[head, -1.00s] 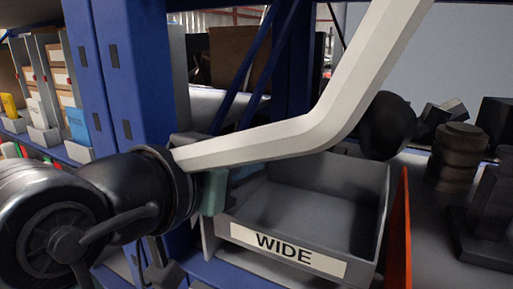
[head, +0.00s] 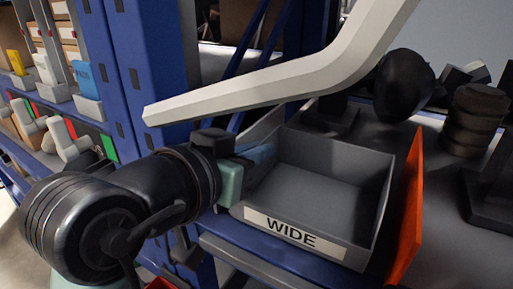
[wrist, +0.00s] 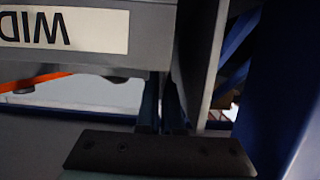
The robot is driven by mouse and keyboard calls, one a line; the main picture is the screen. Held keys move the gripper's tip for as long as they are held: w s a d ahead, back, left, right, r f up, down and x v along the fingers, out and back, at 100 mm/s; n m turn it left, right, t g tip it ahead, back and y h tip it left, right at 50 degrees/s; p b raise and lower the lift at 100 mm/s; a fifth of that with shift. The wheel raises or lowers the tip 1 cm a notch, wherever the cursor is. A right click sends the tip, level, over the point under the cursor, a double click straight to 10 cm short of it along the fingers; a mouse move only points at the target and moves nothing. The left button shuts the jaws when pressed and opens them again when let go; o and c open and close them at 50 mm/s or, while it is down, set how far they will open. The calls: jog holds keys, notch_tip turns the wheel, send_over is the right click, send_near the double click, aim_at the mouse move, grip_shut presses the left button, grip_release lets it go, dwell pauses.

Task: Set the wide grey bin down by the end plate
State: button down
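The wide grey bin (head: 330,205) is upright and looks empty in the head view, with a white "WIDE" label on its front. It is at the shelf, just left of the upright orange end plate (head: 408,215), with a narrow gap between them. My gripper (head: 262,156) is at the bin's left side wall and appears shut on it. In the wrist view the bin front (wrist: 70,60) shows upside down, and my dark fingers (wrist: 163,105) meet its side. Their tips are partly hidden. I cannot tell whether the bin's base touches the shelf.
A blue rack post (head: 150,80) stands left of the bin. A thick pale bar (head: 290,75) crosses above it. Dark round parts (head: 403,85) and stacked dark discs (head: 472,120) stand behind and right of the orange plate. Small bins with boxes (head: 88,95) line the left shelf.

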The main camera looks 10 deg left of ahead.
jog(key=shift+f+b, duration=0.5)
jog(key=shift+f, duration=0.05)
jog(key=c, duration=1)
grip_release()
jog(key=shift+s+d, duration=0.1)
